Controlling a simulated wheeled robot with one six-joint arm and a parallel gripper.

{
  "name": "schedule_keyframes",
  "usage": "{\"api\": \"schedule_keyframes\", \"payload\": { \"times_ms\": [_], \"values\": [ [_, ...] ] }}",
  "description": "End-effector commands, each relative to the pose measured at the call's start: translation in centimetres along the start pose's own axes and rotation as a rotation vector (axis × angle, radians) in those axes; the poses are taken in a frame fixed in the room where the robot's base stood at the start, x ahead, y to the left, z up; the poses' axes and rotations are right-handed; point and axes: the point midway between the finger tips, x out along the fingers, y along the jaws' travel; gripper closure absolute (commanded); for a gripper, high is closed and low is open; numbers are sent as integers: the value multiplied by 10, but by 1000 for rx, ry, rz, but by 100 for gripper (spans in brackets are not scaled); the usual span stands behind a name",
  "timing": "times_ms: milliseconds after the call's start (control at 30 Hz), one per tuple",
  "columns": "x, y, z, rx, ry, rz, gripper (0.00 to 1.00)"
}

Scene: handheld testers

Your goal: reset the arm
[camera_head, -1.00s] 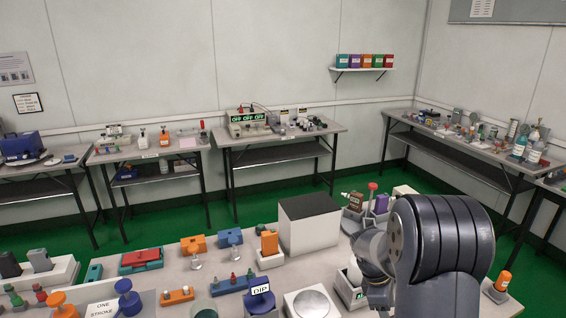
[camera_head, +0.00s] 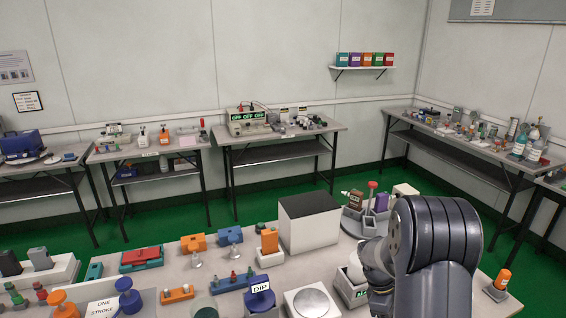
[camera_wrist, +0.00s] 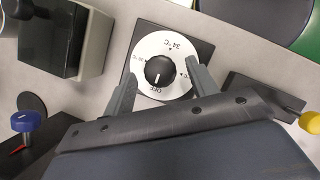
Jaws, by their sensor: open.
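My gripper (camera_wrist: 160,67) is open in the wrist view, its two grey fingers apart with nothing held between them. A white round dial (camera_wrist: 166,50) with a black knob, marked OFF and 34 °C, shows in the gap between the fingers. I cannot tell whether the fingers touch it. In the head view my arm bends over the right part of the near bench (camera_head: 400,300), and the arm hides the gripper there.
A black-topped white box (camera_head: 309,222) stands left of my arm. A blue DIP-labelled tester (camera_head: 260,303) and a round metal plate (camera_head: 312,303) are near it. An orange bottle (camera_head: 499,284) is at the right. The green floor (camera_head: 290,185) is open beyond the bench.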

Motion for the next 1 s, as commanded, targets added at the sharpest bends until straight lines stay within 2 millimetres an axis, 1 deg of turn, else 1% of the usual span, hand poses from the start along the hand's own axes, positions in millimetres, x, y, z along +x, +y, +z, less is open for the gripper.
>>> {"api": "schedule_keyframes", "payload": {
  "times_ms": [300, 1000],
  "values": [
    [1, 4, 1, 373, 0, -156, 45],
    [2, 9, 7, 1158, 0, -482, 45]
  ]
}}
